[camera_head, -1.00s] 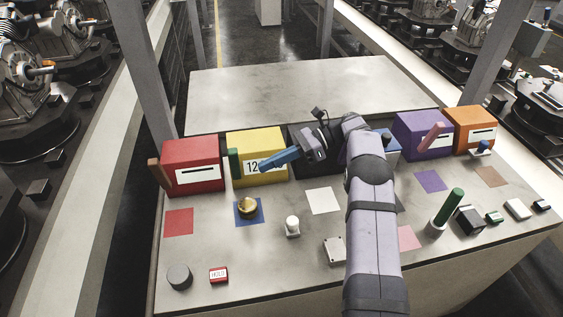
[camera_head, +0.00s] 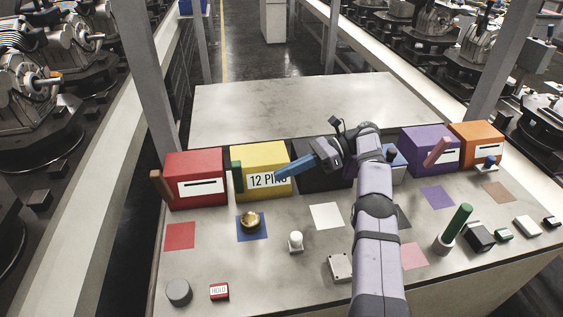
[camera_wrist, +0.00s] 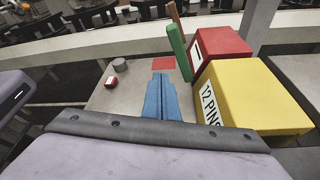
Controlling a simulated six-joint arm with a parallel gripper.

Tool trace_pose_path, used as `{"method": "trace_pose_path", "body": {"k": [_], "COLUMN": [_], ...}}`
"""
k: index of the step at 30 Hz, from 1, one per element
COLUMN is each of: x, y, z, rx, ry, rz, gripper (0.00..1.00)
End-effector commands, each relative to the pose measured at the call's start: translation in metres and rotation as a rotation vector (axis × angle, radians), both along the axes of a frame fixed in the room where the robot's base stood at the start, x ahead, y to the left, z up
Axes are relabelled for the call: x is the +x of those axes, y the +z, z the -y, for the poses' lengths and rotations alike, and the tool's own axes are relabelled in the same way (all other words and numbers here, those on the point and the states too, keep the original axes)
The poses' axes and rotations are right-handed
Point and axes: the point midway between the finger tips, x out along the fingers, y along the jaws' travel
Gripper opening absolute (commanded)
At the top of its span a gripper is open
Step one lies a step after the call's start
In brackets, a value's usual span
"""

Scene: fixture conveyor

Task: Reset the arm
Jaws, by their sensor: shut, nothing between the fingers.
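My gripper (camera_head: 283,174) has long blue fingers, shut with nothing between them. In the head view it reaches left from my arm, in front of the right part of the yellow box (camera_head: 262,158) marked "12 PINS". In the wrist view the shut fingers (camera_wrist: 160,78) point towards the red square on the table, with the yellow box (camera_wrist: 258,90) to their right. My arm hides part of a black box (camera_head: 318,180) and a blue box (camera_head: 397,172) behind it.
A red box (camera_head: 205,165), a purple box (camera_head: 425,140) and an orange box (camera_head: 477,137) stand in the back row. In front are coloured squares, a brass dome (camera_head: 251,220), a white knob (camera_head: 296,240), a grey cylinder (camera_head: 178,291), a red HOLD block (camera_head: 219,291) and a green rod (camera_head: 459,222).

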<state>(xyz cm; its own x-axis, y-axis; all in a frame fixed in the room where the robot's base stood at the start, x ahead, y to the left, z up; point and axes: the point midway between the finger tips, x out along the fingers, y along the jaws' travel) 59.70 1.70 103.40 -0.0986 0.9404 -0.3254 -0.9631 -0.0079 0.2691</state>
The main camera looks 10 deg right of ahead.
Motion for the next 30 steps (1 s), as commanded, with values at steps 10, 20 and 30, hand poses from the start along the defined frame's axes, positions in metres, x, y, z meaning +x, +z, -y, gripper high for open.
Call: {"method": "trace_pose_path", "body": {"k": [10,20,30], "x": [0.004,-0.009,-0.082], "y": [0.001,-0.007,-0.025], "z": [-0.007,-0.029,-0.033], "rx": [-0.046,-0.282,-0.561], "ry": [0.0,0.086,0.372], "rz": [0.037,0.228,0.497], "gripper": [0.0,0.0,0.0]}}
